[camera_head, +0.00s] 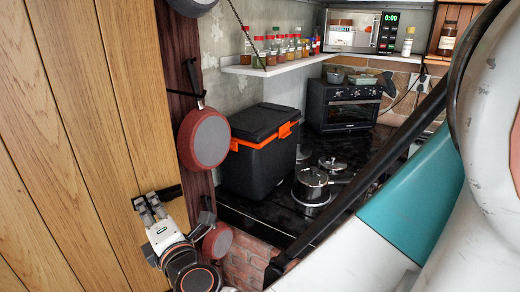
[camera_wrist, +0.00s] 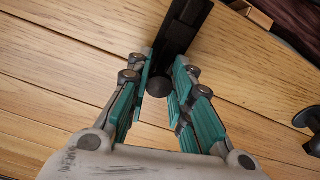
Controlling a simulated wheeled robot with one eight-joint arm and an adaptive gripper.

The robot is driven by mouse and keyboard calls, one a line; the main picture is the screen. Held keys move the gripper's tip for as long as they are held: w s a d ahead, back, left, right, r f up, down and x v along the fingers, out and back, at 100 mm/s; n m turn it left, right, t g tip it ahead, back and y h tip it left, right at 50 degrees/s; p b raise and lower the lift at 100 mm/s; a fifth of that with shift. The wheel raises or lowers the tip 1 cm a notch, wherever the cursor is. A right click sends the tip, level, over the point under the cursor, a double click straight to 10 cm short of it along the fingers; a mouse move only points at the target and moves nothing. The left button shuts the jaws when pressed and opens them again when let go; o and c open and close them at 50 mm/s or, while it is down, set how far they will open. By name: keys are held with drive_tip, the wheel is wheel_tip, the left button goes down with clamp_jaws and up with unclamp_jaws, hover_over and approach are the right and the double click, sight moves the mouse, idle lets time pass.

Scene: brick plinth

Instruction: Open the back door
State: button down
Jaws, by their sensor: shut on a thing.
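The door (camera_head: 85,130) is a tall panel of vertical wood planks at the left of the head view. Its planks (camera_wrist: 60,70) fill most of the wrist view. A black bar handle (camera_head: 172,191) sticks out near the door's right edge. In the wrist view the handle (camera_wrist: 184,28) runs from the top down between the teal-padded fingers. My gripper (camera_head: 149,203) is at the handle, with its fingers (camera_wrist: 164,75) on both sides of it, shut on it. The handle's part between the fingers is partly hidden. I cannot tell whether the door stands ajar.
Red pans (camera_head: 204,138) hang on a dark board just right of the door. A black cooler box (camera_head: 258,155) with orange trim and a pot (camera_head: 312,184) stand on the dark counter. A small oven (camera_head: 343,105) is behind, with a jar shelf (camera_head: 285,65) above.

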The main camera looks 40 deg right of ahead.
drive_tip(key=shift+s+a, duration=0.15)
drive_tip(key=shift+s, duration=0.65)
drive_tip(key=shift+w, duration=0.1)
drive_tip(key=c, duration=1.4)
unclamp_jaws()
drive_tip(key=shift+r, duration=0.15)
